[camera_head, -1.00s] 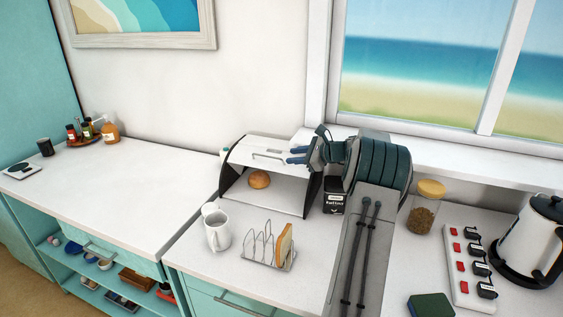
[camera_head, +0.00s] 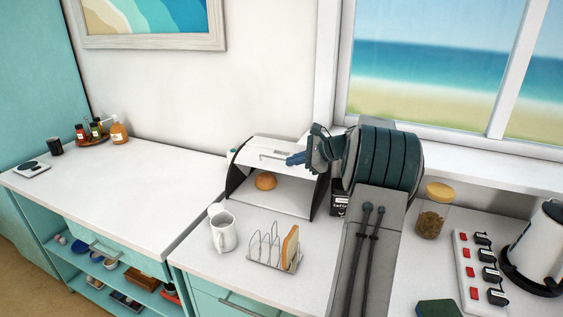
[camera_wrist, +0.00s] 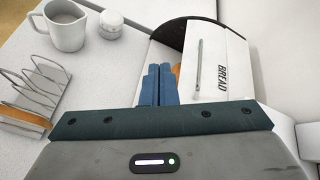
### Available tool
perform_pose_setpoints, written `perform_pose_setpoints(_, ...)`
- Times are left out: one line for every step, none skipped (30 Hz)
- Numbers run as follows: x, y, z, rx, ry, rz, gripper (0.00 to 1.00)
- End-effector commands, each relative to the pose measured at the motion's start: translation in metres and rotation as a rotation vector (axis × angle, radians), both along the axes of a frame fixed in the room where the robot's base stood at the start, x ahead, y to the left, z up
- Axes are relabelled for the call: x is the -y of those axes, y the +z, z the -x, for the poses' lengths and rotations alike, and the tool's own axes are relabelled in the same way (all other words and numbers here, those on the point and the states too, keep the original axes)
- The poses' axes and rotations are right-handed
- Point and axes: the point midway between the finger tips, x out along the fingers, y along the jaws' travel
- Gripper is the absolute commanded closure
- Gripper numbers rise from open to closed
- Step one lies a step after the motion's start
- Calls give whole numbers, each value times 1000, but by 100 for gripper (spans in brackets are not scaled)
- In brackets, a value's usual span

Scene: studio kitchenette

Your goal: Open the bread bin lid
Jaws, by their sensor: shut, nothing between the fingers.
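The bread bin (camera_head: 238,187) stands on the counter with its white lid (camera_head: 272,147) raised, and its front is open. A round bread roll (camera_head: 265,181) sits inside. The lid also shows in the wrist view (camera_wrist: 222,60), with a slim grey handle (camera_wrist: 197,64) and the word BREAD. My gripper (camera_head: 292,160) is at the right part of the lid, close to it; its blue fingers (camera_wrist: 157,84) are shut together and hold nothing. Whether they touch the lid cannot be told.
A white mug (camera_head: 222,232) and a toast rack (camera_head: 275,250) with a bread slice stand in front of the bin. A glass jar (camera_head: 432,218), a switched power strip (camera_head: 480,268) and a kettle (camera_head: 540,250) are to the right. The left counter is mostly clear.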

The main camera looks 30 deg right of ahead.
Motion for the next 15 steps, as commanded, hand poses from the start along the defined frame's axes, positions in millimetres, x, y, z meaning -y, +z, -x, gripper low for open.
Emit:
perform_pose_setpoints(-29, 6, 2, -13, 60, 60, 100)
perform_pose_setpoints(-43, 7, 5, -21, 96, 97, 100)
perform_pose_setpoints(-61, 8, 9, -31, 141, 146, 100)
perform_pose_setpoints(-74, 8, 13, -38, 175, 183, 100)
perform_pose_setpoints(-87, 9, 17, -43, 210, 219, 100)
perform_pose_setpoints(-104, 10, 24, -50, 257, 267, 100)
perform_pose_setpoints(-116, 11, 29, -54, 292, 303, 100)
perform_pose_setpoints(-128, 11, 35, -58, 328, 338, 100)
perform_pose_setpoints(-143, 12, 43, -61, 375, 387, 100)
perform_pose_setpoints(-155, 12, 49, -63, 412, 423, 100)
perform_pose_setpoints(-165, 12, 56, -66, 447, 458, 100)
perform_pose_setpoints(-179, 12, 66, -66, 496, 506, 100)
perform_pose_setpoints(-188, 12, 73, -66, 532, 540, 100)
perform_pose_setpoints(-198, 12, 80, -63, 569, 576, 100)
perform_pose_setpoints(-210, 12, 91, -61, 617, 623, 100)
